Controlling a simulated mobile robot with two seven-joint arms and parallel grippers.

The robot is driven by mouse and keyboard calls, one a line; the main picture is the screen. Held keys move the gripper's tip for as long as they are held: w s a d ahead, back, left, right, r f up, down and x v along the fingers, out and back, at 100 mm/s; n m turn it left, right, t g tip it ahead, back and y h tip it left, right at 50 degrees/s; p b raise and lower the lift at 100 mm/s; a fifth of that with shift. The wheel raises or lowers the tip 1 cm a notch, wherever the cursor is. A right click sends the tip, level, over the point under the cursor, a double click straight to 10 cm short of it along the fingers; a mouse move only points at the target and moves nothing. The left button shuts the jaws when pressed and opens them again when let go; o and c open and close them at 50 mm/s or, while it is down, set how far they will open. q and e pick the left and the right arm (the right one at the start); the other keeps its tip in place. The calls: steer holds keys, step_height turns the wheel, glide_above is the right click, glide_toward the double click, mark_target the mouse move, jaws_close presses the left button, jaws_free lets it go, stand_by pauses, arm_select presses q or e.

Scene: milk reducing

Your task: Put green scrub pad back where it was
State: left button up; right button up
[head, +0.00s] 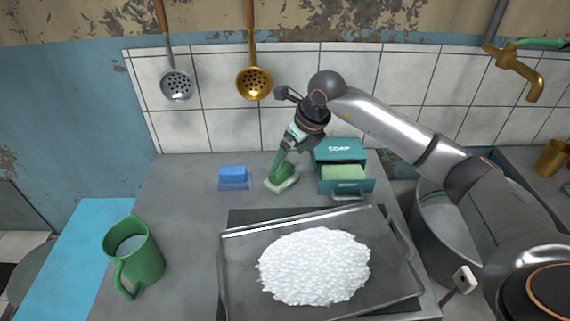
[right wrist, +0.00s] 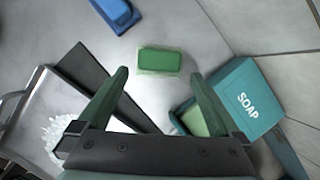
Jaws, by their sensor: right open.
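The green scrub pad (head: 280,182) lies on the grey counter, just right of a blue sponge. It is dark green on top with a paler rim or base. In the right wrist view the pad (right wrist: 159,61) lies beyond and between the fingertips, flat on the counter. My right gripper (head: 286,160) points down at the pad from above. In its wrist view the two green fingers (right wrist: 162,90) are spread wide with nothing held between them. In the head view the fingertips partly overlap the pad. My left gripper is not in view.
A blue sponge (head: 233,176) lies left of the pad. A teal soap box (head: 340,152) stands close on the right. A metal tray (head: 235,262) with white grains (head: 313,266) is in front. A green mug (head: 142,252) stands at left. Ladles hang on the tiled wall.

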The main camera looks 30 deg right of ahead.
steer(key=v, duration=0.5)
steer(key=shift+s+d+r, duration=0.1)
steer(key=shift+r, duration=0.3)
